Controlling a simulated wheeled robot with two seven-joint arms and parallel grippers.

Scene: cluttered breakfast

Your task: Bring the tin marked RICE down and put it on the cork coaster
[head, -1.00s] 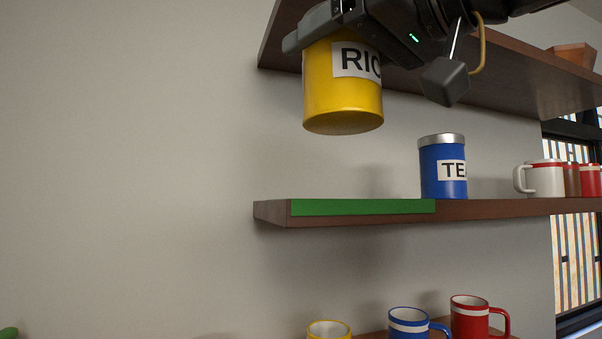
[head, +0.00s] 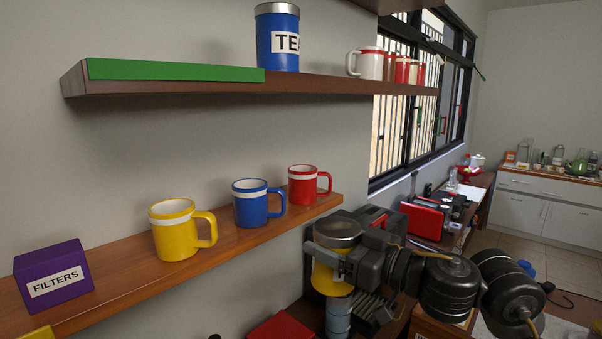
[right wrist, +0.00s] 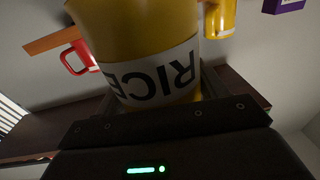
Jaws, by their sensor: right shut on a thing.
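The yellow RICE tin (head: 327,279) with a metal lid is held by my right gripper (head: 345,262), at the lower middle of the head view, below the mug shelf. In the right wrist view the tin (right wrist: 150,35) fills the space between the fingers, its RICE label upside down. My right gripper is shut on the tin. The cork coaster is not visible in these frames. My left gripper is not in view.
A lower shelf (head: 120,285) carries a purple FILTERS box (head: 53,275), a yellow mug (head: 176,232), a blue mug (head: 252,206) and a red mug (head: 306,186). The shelf above (head: 330,86) holds a blue TEA tin (head: 278,40) and mugs. A red item (head: 282,328) lies below.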

